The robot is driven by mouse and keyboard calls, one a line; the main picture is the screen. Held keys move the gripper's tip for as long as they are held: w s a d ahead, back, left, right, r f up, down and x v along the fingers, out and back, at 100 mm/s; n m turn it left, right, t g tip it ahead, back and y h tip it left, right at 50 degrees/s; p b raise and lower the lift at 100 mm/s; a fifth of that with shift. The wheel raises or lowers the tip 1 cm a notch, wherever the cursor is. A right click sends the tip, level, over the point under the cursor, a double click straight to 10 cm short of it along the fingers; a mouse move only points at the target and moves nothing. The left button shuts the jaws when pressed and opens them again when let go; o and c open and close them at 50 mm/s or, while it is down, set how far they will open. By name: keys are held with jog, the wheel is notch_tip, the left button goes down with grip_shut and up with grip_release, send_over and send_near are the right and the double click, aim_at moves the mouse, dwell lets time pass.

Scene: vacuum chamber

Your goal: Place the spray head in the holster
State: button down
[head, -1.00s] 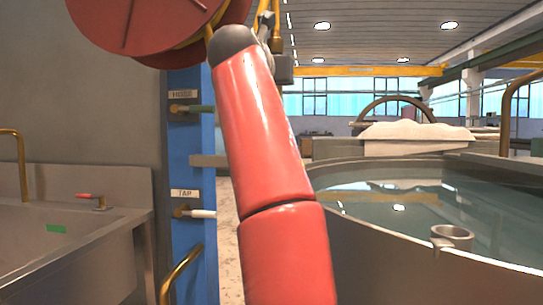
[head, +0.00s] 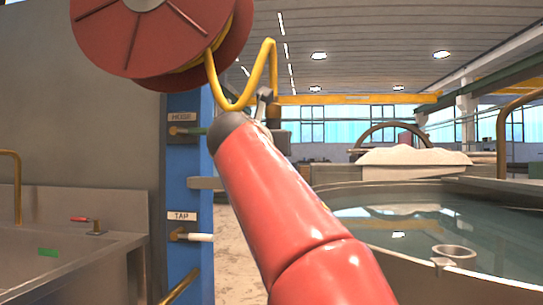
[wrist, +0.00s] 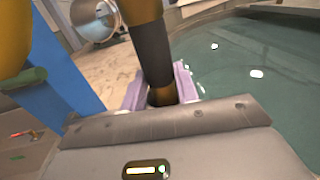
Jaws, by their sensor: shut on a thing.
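My gripper (wrist: 159,88) has pale purple fingers closed around the dark handle (wrist: 152,50) of the spray head, with the yellow hose end above it. In the head view the gripper is mostly hidden behind my red arm; a small grey part of the spray head (head: 262,98) shows just above the arm's end. A shiny round metal opening (wrist: 94,19) lies beside the handle in the wrist view; I cannot tell whether it belongs to the spray head. A grey ring-shaped holster (head: 455,253) sits on the tank's near rim, to the right of and apart from my gripper.
The round tank (head: 497,275) of water fills the right. A red hose reel (head: 112,40) hangs upper left, its yellow hose (head: 272,62) looping towards the gripper. A blue column (head: 188,150) with taps and a sink (head: 100,255) stand left. Open floor shows between column and tank.

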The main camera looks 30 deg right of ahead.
jog(key=shift+f, duration=0.2)
jog(key=shift+f, duration=0.15)
jog(key=c, duration=1.1)
grip_release()
jog(key=shift+o, duration=0.2)
